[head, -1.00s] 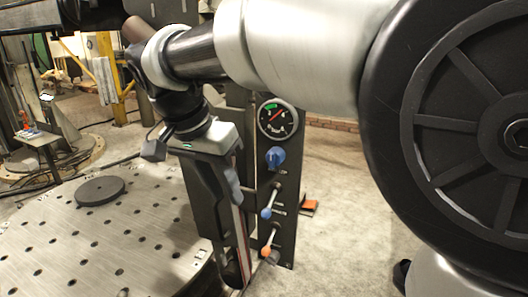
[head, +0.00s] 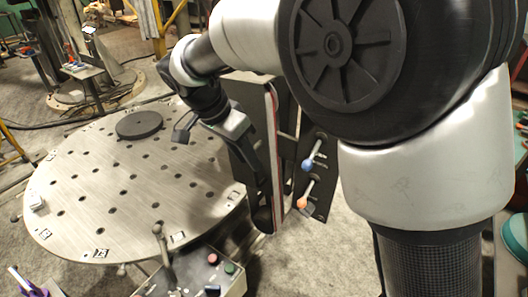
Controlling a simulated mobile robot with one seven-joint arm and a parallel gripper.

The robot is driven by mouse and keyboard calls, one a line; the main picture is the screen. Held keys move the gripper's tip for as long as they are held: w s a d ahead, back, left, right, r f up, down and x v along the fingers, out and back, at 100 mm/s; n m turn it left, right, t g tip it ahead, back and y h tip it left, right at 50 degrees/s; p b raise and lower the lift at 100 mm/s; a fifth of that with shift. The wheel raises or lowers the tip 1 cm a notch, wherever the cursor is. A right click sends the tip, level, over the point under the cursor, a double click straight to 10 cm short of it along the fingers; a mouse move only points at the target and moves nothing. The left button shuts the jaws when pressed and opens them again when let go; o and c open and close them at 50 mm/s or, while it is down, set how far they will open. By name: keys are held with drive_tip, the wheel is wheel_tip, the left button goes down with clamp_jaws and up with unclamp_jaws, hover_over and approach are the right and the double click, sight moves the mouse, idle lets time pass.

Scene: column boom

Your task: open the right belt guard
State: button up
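A dark upright plate with a pale, red-lined edge, which looks like the right belt guard (head: 275,135), stands beside the lever panel at the middle of the head view. A gap shows between its edge and the lever panel. I cannot tell its exact angle. My gripper (head: 262,198) reaches down along the left face of this plate, close to or touching it. The fingertips are dark against the dark plate, so their opening and any hold on a handle are hidden. My upper arm covers what lies behind and to the right.
The lever panel (head: 323,150) carries a blue-knobbed lever (head: 307,164) and an orange-knobbed lever (head: 304,201). A round perforated table (head: 95,185) with a black disc (head: 139,125) lies left. A button box (head: 215,272) with a joystick (head: 163,250) is in front. Bare floor shows between box and panel.

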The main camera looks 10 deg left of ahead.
sight(256, 183)
drive_tip(key=shift+x, duration=2.75)
clamp_jaws()
